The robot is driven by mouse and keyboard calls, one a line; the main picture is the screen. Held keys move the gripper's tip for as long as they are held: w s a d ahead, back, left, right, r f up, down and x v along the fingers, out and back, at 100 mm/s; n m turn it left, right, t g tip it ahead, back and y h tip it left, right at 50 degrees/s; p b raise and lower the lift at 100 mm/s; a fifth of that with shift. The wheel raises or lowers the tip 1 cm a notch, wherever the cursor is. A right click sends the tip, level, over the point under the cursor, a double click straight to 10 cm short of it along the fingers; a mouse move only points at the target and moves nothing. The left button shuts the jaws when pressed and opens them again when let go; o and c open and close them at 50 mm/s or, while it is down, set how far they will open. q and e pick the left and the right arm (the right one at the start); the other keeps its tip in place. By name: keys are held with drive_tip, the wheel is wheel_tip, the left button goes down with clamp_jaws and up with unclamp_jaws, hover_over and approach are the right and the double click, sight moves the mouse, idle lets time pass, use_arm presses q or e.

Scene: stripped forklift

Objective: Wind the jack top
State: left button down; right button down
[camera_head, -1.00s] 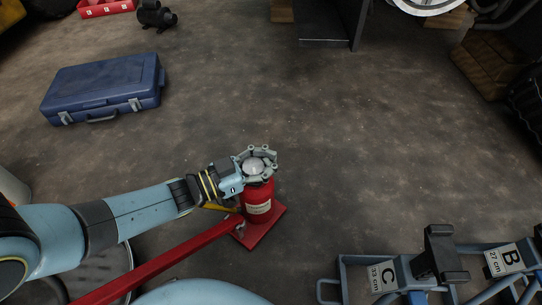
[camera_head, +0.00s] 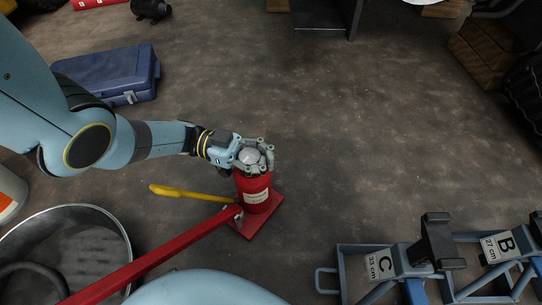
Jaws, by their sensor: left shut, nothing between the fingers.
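The red bottle jack (camera_head: 256,193) stands upright on its red base plate (camera_head: 262,222), with a pale label on its body. Its round grey top (camera_head: 250,156) shows between the finger links of my left gripper (camera_head: 257,155). My left gripper is right at the top, with its fingers beside the grey disc. It is shut without a hold on the top; whether the fingers touch the rim I cannot tell. A long red handle (camera_head: 150,255) runs from the jack to the lower left. My right gripper is out of view.
A yellow-handled tool (camera_head: 185,193) lies left of the jack. A metal tub (camera_head: 105,225) stands at lower left. A blue case (camera_head: 140,75) lies behind my left arm. Blue stands marked C (camera_head: 378,265) and B (camera_head: 497,247) are at lower right. The floor right of the jack is clear.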

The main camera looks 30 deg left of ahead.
use_arm(q)
drive_tip(key=shift+s+a+f+m+g, duration=0.1)
drive_tip(key=shift+s+m+g, duration=0.3)
drive_tip(key=shift+g, duration=0.3)
drive_tip(key=shift+s+a+m+g, duration=0.1)
drive_tip(key=shift+s+m+g, duration=0.05)
drive_tip(key=shift+m+g, duration=0.45)
drive_tip(key=shift+g, duration=0.3)
drive_tip(key=c, duration=1)
unclamp_jaws()
drive_tip(key=shift+c, duration=0.2)
drive_tip(key=shift+w+d, duration=0.1)
drive_tip(key=shift+r, duration=0.2)
wheel_tip(320, 180, up, 10)
